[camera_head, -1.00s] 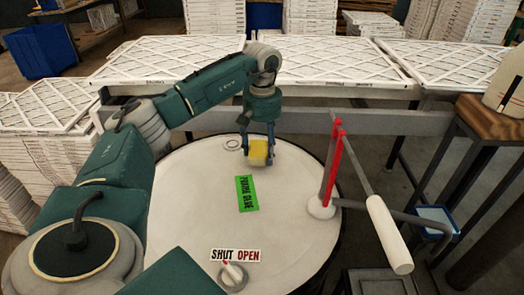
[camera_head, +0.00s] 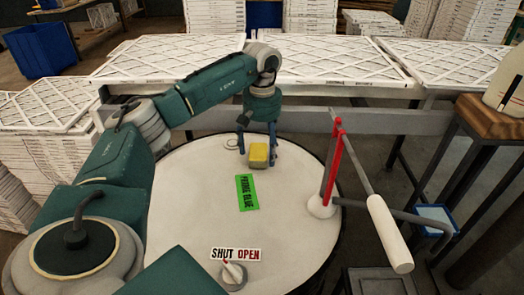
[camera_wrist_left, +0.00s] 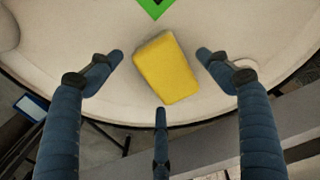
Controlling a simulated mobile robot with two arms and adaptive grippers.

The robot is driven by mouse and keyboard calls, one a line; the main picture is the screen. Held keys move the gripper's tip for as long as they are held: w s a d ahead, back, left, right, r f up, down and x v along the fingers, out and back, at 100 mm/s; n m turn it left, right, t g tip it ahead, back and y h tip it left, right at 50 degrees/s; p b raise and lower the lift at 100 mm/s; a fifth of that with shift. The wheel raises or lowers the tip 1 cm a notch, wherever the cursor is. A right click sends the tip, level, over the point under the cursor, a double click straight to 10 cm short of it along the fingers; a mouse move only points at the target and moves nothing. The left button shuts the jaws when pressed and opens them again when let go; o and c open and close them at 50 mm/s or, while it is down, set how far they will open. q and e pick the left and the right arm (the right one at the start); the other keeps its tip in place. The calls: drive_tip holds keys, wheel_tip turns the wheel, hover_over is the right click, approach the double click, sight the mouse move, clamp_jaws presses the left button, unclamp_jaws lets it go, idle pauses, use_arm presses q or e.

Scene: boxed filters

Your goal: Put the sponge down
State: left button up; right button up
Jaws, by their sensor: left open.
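The yellow sponge (camera_head: 258,153) rests on the round white table (camera_head: 190,200) near its far side, beyond the green label. In the left wrist view the sponge (camera_wrist_left: 166,69) lies between the spread fingers, with a gap on both sides. My left gripper (camera_head: 258,150) is open around the sponge, and its fingers (camera_wrist_left: 160,65) do not touch it in the wrist view. My right gripper is not in view.
A green label (camera_head: 247,192) lies mid-table, with a SHUT/OPEN sign (camera_head: 236,254) and small knob (camera_head: 233,272) in front. A red upright (camera_head: 330,170) with a white-handled bar (camera_head: 390,235) stands at right. Boxed filters (camera_head: 330,62) lie behind. The table's left part is clear.

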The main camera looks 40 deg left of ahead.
sight(262, 150)
use_arm(q)
wheel_tip(262, 150, up, 11)
drive_tip(key=shift+r, duration=0.15)
idle(0.6)
